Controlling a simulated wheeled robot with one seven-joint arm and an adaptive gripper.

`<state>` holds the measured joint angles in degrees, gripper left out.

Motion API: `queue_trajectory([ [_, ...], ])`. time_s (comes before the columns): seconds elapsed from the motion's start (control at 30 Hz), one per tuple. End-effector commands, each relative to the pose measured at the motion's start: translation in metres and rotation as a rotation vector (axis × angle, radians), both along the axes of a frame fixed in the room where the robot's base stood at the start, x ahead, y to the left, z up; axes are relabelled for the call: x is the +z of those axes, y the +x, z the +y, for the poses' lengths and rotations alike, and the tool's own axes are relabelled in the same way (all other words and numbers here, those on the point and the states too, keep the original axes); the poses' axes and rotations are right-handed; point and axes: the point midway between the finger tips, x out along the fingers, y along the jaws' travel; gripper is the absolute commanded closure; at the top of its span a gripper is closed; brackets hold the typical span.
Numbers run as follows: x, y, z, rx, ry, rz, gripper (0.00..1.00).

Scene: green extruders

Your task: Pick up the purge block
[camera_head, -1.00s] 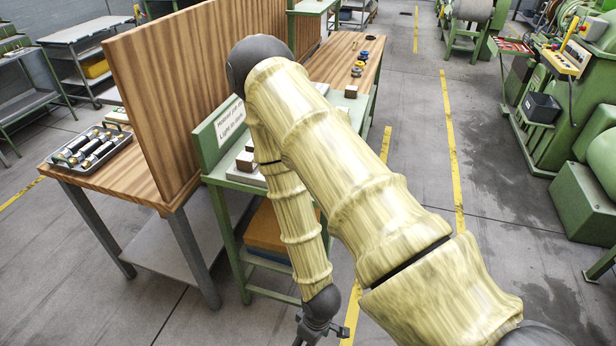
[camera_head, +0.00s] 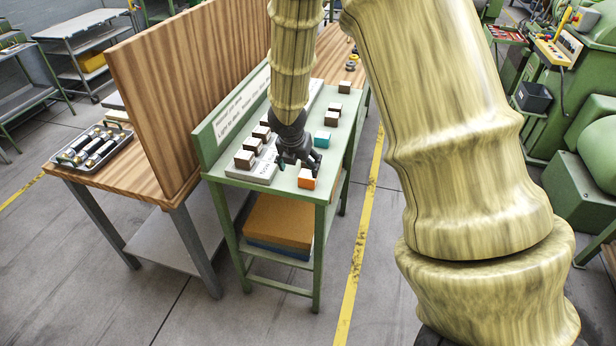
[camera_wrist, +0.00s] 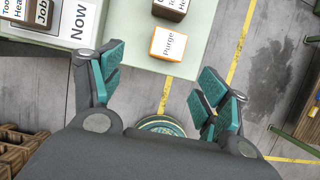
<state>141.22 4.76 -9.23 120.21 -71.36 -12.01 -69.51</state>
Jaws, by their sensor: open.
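The purge block (camera_head: 307,179) is a small orange block with a white top, near the front right corner of the green table (camera_head: 216,173). In the wrist view the purge block (camera_wrist: 168,43) shows the word "Purge" on its white face, close to the table edge. My gripper (camera_head: 295,164) is above the table's front end, just left of and behind the block in the head view. In the wrist view my gripper (camera_wrist: 156,76) is open and empty. Its teal-padded fingers are spread, and the block lies beyond the gap between the tips, not between them.
A white plate marked "NOW" (camera_wrist: 78,22) holds brown label blocks, including a "Job" block (camera_wrist: 40,12). A teal block (camera_head: 321,139) stands behind the purge block, with other blocks farther back. A green lettered rail (camera_head: 207,140) and a wooden partition (camera_head: 160,90) bound the left side.

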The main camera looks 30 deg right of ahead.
Motion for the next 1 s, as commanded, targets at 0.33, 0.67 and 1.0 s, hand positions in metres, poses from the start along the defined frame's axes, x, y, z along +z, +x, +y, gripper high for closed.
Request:
queue_trajectory([
  [0.33,-0.021,0.011,-0.014,0.026,-0.024,0.002,0.25],
  [0.67,-0.043,0.017,-0.022,0.024,-0.021,-0.001,0.25],
  [1.0,-0.066,0.021,-0.037,0.025,-0.024,0.000,0.25],
])
